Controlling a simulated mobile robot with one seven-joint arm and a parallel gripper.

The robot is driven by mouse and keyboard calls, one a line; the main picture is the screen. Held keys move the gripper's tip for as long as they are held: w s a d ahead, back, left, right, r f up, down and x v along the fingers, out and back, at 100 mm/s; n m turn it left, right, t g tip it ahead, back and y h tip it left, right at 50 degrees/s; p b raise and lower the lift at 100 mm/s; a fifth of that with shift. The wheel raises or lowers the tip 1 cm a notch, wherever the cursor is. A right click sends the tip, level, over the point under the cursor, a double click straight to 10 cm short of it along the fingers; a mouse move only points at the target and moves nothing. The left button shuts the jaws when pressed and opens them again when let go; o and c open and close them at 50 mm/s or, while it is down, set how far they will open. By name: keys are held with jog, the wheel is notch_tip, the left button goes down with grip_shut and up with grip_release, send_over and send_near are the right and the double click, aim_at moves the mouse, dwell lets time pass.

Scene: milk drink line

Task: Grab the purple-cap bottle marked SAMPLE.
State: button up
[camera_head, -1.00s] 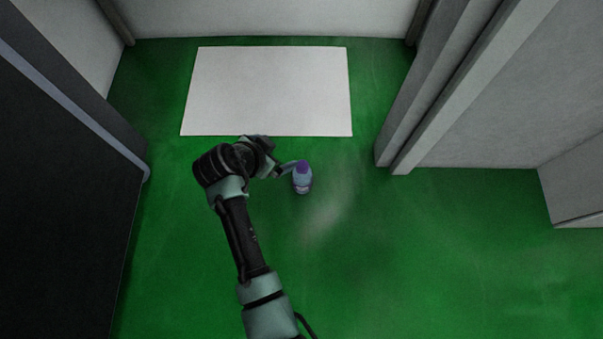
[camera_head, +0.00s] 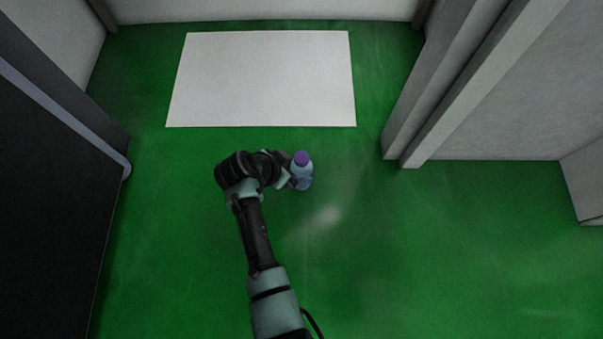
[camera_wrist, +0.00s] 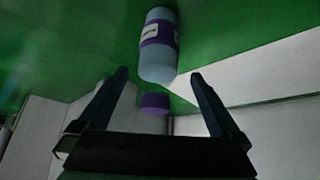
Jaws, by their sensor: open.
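The pale blue bottle (camera_head: 302,177) with a purple cap (camera_head: 301,158) stands upright on the green floor. In the wrist view the bottle (camera_wrist: 158,62) shows with a purple label band, and its purple cap (camera_wrist: 154,104) lies lower in the picture. The label's wording is too small to read. My gripper (camera_head: 288,182) is at the bottle's left side in the head view, partly hidden by my wrist. In the wrist view my gripper (camera_wrist: 158,76) is open, with one finger to each side of the bottle's line and a gap to it on both sides.
A white rectangular panel (camera_head: 262,80) lies on the floor beyond the bottle. A dark cabinet (camera_head: 50,200) stands at the left and grey wall posts (camera_head: 440,100) at the right. The green floor (camera_head: 430,250) to the right and front is clear.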

jog(key=shift+s+b+x, duration=0.1)
jog(key=shift+b+x, duration=1)
jog(key=shift+b, duration=0.1)
jog(key=shift+s+b+x, duration=0.15)
jog(key=shift+b+x, duration=0.95)
jog(key=shift+b, duration=0.1)
jog(key=shift+w+d+f+b, duration=0.25)
jog(key=shift+f+b, duration=0.1)
jog(key=shift+f, duration=0.15)
jog(key=shift+r, duration=0.1)
jog(key=shift+c, duration=0.3)
grip_shut()
